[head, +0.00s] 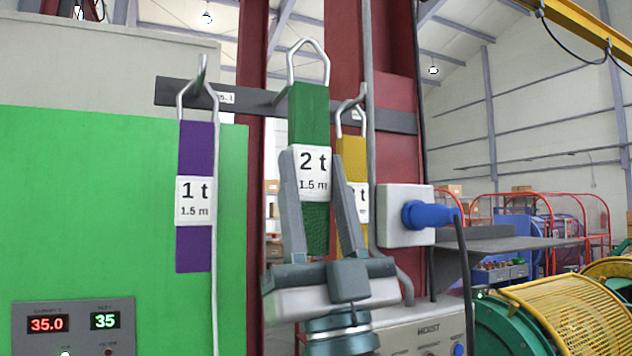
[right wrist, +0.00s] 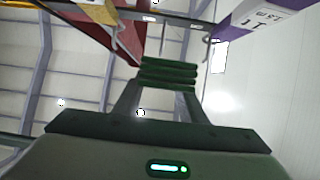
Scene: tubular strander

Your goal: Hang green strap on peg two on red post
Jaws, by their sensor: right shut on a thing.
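The green strap (head: 309,108), with a white "2 t 1.5 m" label (head: 312,172) and a metal loop (head: 308,58) on top, hangs upright. My right gripper (head: 315,160) is shut on it at the label. In the right wrist view the green strap (right wrist: 168,72) shows between the fingers. The dark peg bar (head: 255,97) crosses the red post (head: 345,50). The loop stands in front of and above the bar's middle. Peg two is mostly hidden behind the strap; I cannot tell whether the loop is around it. My left gripper is not in view.
A purple "1 t" strap (head: 195,150) hangs on the left peg (head: 201,72). A yellow strap (head: 353,155) hangs on the right peg, partly behind my gripper. A white box with a blue plug (head: 428,215) is close on the right. A green panel (head: 90,200) fills the left.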

